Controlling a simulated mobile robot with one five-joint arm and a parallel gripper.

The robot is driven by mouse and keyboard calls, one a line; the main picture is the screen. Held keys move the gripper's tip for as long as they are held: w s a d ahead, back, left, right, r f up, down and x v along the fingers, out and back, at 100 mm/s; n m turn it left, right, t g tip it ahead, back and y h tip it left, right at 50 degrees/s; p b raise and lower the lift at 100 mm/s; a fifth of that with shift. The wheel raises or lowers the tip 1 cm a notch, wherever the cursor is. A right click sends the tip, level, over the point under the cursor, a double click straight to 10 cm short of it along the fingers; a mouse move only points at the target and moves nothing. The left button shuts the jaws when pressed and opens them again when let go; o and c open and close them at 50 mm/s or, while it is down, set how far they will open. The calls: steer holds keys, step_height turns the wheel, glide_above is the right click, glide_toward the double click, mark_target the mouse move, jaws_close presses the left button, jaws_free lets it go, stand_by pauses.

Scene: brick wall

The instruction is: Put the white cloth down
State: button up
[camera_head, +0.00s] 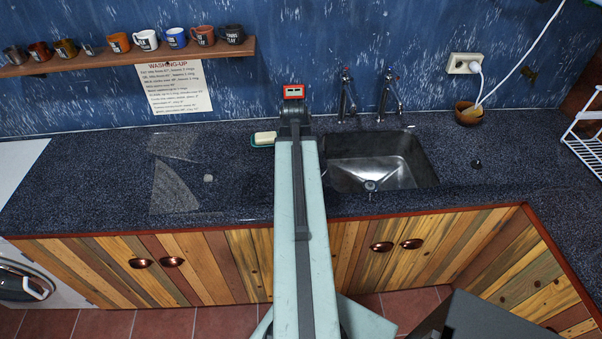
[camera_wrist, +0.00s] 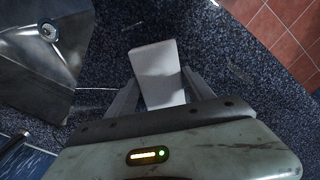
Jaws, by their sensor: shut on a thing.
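The white cloth (camera_wrist: 156,62) shows in the wrist view as a pale, folded, block-like piece. My gripper (camera_wrist: 160,85) is shut on it, with one grey finger along each side. The cloth is over the dark speckled countertop (camera_wrist: 105,60), between the sink and the counter's edge. I cannot tell whether it touches the counter. In the head view my arm hides both the gripper and the cloth.
The metal sink (camera_head: 375,160) is right of my arm, with two taps (camera_head: 388,95) behind it. A soap bar (camera_head: 265,138) on a green dish lies just left of the arm. A small pale object (camera_head: 208,178) lies farther left. Much of the left counter (camera_head: 90,185) is clear.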

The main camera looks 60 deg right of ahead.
steer(key=shift+f, duration=0.8)
steer(key=shift+r, duration=0.25)
steer(key=shift+f, duration=0.3)
steer(key=o, duration=1.2)
steer(key=shift+r, duration=0.1)
step_height(320, 180, up, 12)
steer(key=p, duration=1.2)
steer(key=shift+r, duration=0.25)
steer(key=shift+f, duration=0.1)
